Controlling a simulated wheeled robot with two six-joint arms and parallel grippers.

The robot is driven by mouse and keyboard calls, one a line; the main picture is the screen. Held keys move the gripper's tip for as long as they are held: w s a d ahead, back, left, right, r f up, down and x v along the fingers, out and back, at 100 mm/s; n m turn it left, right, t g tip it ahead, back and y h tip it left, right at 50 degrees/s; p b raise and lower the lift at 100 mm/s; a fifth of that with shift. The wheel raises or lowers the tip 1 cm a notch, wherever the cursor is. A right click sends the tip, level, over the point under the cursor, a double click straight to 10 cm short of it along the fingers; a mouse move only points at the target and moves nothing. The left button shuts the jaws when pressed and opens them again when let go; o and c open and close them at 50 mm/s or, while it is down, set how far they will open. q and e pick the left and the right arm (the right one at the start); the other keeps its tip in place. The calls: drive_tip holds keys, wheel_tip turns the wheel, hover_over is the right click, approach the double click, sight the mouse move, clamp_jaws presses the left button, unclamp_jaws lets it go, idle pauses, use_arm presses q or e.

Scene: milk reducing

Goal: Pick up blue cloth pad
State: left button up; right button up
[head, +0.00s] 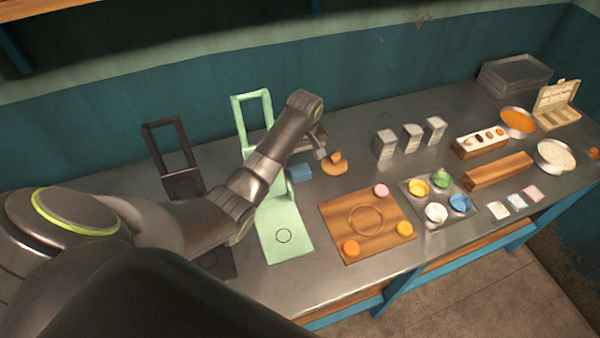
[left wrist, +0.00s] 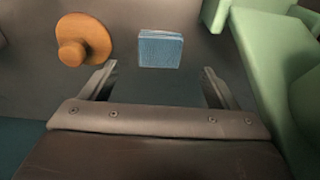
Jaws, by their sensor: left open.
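The blue cloth pad (head: 300,173) is a small folded square lying on the metal counter between the green stand (head: 285,232) and a round wooden piece with a knob (head: 335,164). In the left wrist view the pad (left wrist: 160,48) lies ahead of the fingertips, roughly centred between them. My left gripper (head: 318,148) is above and behind the pad in the head view. In the left wrist view its two fingers (left wrist: 158,82) are spread with nothing between them. The arm hides part of the green stand. My right gripper is not in view.
A wooden board (head: 335,225) with coloured round pieces lies right of the green stand. A tray of coloured bowls (head: 466,217) and several grey blocks (head: 386,146) are farther right. A dark stand (head: 185,184) is at left. The wall runs behind the counter.

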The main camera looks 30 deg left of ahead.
sight(300, 170)
use_arm(q)
drive_tip(key=f, duration=0.4)
drive_tip(key=shift+w+a+f, duration=0.2)
drive_tip(key=shift+a+f, duration=0.05)
drive_tip(key=shift+f, duration=0.65)
drive_tip(key=c, duration=1.1)
drive_tip(key=shift+r, duration=0.1)
